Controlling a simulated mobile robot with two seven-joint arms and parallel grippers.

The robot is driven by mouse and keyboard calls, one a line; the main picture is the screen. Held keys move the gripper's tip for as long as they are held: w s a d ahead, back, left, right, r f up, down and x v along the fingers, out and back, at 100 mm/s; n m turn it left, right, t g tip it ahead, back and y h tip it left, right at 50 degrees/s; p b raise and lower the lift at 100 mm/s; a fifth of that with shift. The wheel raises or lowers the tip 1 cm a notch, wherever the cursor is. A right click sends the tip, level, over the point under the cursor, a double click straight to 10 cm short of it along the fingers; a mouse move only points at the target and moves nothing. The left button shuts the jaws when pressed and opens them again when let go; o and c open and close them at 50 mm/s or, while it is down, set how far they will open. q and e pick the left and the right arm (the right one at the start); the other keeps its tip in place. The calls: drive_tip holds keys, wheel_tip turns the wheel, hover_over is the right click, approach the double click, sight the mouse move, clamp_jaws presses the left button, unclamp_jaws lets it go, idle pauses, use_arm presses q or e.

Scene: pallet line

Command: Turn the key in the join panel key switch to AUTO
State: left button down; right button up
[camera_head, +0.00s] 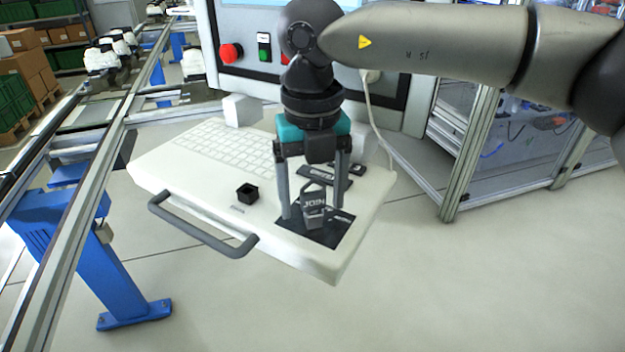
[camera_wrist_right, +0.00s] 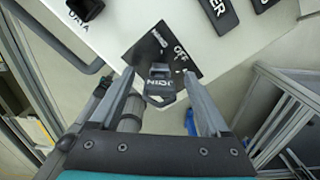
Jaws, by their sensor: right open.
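The key (camera_head: 314,208) with a grey tag marked JOIN stands in a black switch plate (camera_head: 330,236) at the front right corner of the white console shelf. My right gripper (camera_head: 313,212) points down with one finger on each side of the key. In the right wrist view the open fingers (camera_wrist_right: 160,77) have the key (camera_wrist_right: 160,88) between them, with gaps on both sides. The black plate (camera_wrist_right: 137,53) there shows the word OFF and another label too small to read. I cannot tell which position the key points to. My left gripper is out of view.
The white shelf (camera_head: 165,182) carries a keyboard (camera_head: 225,146), a small black open box (camera_head: 247,194) and dark label plates (camera_head: 318,172). A grey handle (camera_head: 200,228) juts from its front. A red button (camera_head: 231,53) is on the panel behind. A metal-framed enclosure (camera_head: 462,150) stands right.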

drive_tip(key=shift+c, duration=0.6)
clamp_jaws()
drive_tip(key=shift+f+m+b, duration=0.15)
drive_tip(key=shift+m+b, duration=1.25)
drive_tip(key=shift+m, duration=0.4)
drive_tip(key=m+b, duration=0.3)
drive_tip(key=m, duration=0.2)
drive_tip(key=shift+d, duration=0.1)
drive_tip(key=shift+m+b, duration=0.45)
drive_tip(key=shift+m, duration=0.25)
